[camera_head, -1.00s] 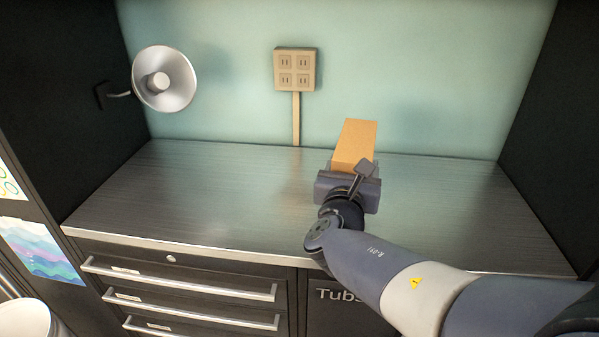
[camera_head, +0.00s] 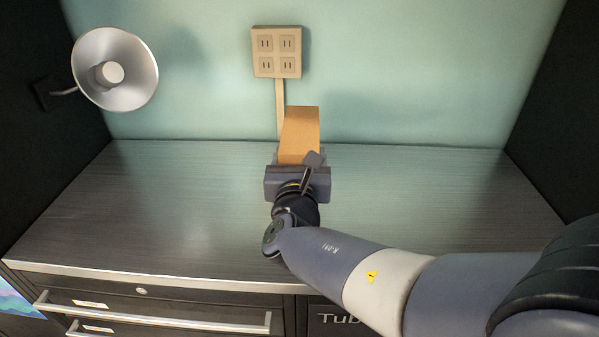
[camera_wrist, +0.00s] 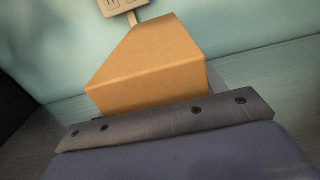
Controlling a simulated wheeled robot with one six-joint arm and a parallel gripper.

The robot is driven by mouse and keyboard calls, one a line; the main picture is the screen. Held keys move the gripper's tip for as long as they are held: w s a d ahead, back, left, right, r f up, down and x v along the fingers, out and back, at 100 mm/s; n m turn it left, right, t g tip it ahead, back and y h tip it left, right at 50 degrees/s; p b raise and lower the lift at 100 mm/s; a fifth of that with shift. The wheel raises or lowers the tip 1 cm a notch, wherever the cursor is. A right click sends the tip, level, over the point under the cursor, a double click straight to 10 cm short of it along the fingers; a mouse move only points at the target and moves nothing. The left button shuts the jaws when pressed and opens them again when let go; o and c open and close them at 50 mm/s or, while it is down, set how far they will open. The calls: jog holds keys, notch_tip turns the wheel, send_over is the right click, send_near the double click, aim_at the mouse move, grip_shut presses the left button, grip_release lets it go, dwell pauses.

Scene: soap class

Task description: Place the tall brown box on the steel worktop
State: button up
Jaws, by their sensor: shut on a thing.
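The tall brown box (camera_head: 299,134) is held in my gripper (camera_head: 297,166) above the steel worktop (camera_head: 150,205), toward its back. The box's upper part shows beyond the gripper; its lower part is hidden behind the gripper, so I cannot tell whether it touches the worktop. In the wrist view the box (camera_wrist: 150,65) fills the middle, beyond the dark edge of my gripper (camera_wrist: 160,122). The worktop around the gripper is bare.
A round metal lamp (camera_head: 115,70) sticks out from the left side wall. A beige outlet box (camera_head: 277,52) with a conduit is on the back wall behind the brown box. Drawers with bar handles (camera_head: 160,318) are below the worktop. Both sides of the worktop are clear.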

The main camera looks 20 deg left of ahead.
jog(key=shift+f, duration=1.45)
jog(key=shift+f+b, duration=0.15)
jog(key=shift+b, duration=0.2)
jog(key=o, duration=1.3)
jog(key=shift+r+p, duration=0.25)
jog(key=shift+p, duration=0.1)
jog(key=v, duration=1.2)
jog(key=shift+f+b, duration=0.2)
jog(key=shift+b, duration=0.1)
